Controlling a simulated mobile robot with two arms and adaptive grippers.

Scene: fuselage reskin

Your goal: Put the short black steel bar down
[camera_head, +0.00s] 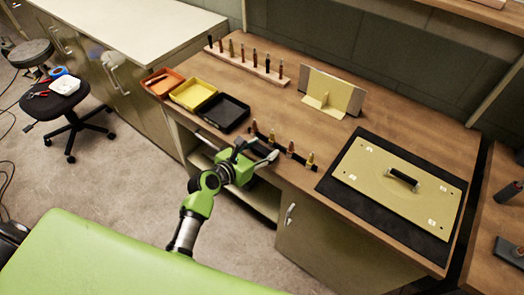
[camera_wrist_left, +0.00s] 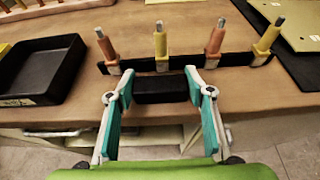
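My left gripper (camera_head: 257,149) is over the front edge of the wooden bench, just in front of a long black strip (camera_head: 296,157) with several coloured pins standing in it. In the left wrist view, the short black steel bar (camera_wrist_left: 160,90) spans the gap between the two fingers (camera_wrist_left: 160,86), and both pads appear to touch its ends. The bar lies just in front of the long black strip (camera_wrist_left: 180,64) at the bench edge. Whether it touches the bench is unclear. In the head view the bar is mostly hidden by the gripper. My right gripper is out of view.
Orange (camera_head: 163,82), yellow (camera_head: 193,93) and black (camera_head: 223,112) trays stand left of the gripper. A wooden pin rack (camera_head: 245,66) and an angled panel (camera_head: 331,92) stand behind. A tan plate with a handle (camera_head: 399,188) lies on a black mat at right. Bench centre is clear.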

